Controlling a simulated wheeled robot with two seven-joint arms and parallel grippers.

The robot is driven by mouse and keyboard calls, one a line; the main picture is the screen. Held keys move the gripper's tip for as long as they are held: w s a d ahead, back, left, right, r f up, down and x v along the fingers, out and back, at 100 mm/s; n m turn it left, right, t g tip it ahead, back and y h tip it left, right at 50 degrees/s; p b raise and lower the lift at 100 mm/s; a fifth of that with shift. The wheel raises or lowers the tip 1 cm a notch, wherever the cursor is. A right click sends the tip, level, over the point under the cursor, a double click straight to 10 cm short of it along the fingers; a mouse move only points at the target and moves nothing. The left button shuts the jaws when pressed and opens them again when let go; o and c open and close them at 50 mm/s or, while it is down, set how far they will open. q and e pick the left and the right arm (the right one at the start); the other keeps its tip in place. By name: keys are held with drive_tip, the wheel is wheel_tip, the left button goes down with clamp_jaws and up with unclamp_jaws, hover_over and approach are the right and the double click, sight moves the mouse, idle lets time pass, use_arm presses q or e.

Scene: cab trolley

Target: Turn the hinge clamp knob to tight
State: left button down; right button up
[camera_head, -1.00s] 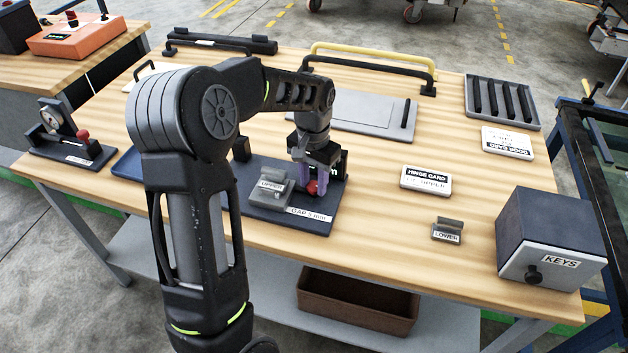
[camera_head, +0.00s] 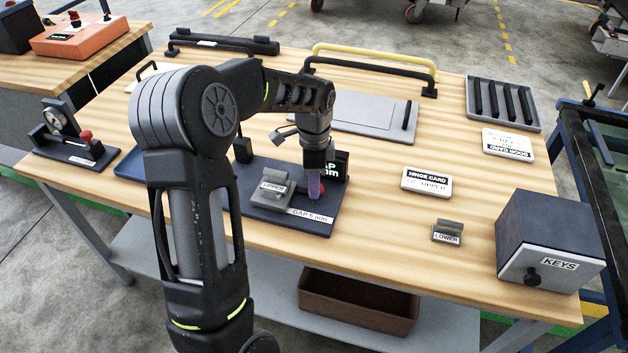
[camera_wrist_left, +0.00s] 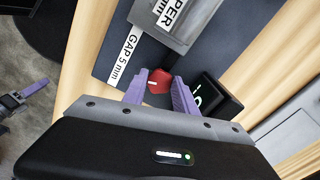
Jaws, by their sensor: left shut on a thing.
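The hinge clamp is a dark base plate (camera_head: 285,217) labelled GAP 5 mm, with a grey hinge piece marked UPPER (camera_head: 272,190) on it. Its red knob (camera_wrist_left: 160,80) shows in the left wrist view between the purple fingers of my left gripper (camera_wrist_left: 159,84). In the head view, my left gripper (camera_head: 315,192) points down at the knob, its fingers lined up one behind the other and mostly hiding it. The gripper is shut on the knob. A purple-fingered gripper, seemingly my right one (camera_wrist_left: 22,98), shows partly at the left wrist view's left edge; its opening is unclear.
A small black display (camera_head: 337,165) stands at the plate's back right. To the right are a hinge card (camera_head: 427,181), a grey LOWER piece (camera_head: 447,231) and a KEYS box (camera_head: 550,242). The wood between plate and cards is clear.

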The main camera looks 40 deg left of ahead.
use_arm(q)
drive_tip(key=m, duration=0.3)
drive_tip(key=shift+w+m, duration=0.1)
drive_tip(key=shift+m, duration=0.2)
idle(0.4)
drive_tip(key=c, duration=1)
unclamp_jaws()
drive_tip(key=shift+o, duration=0.2)
wheel_tip(320, 180, up, 8)
drive_tip(key=shift+f, duration=0.1)
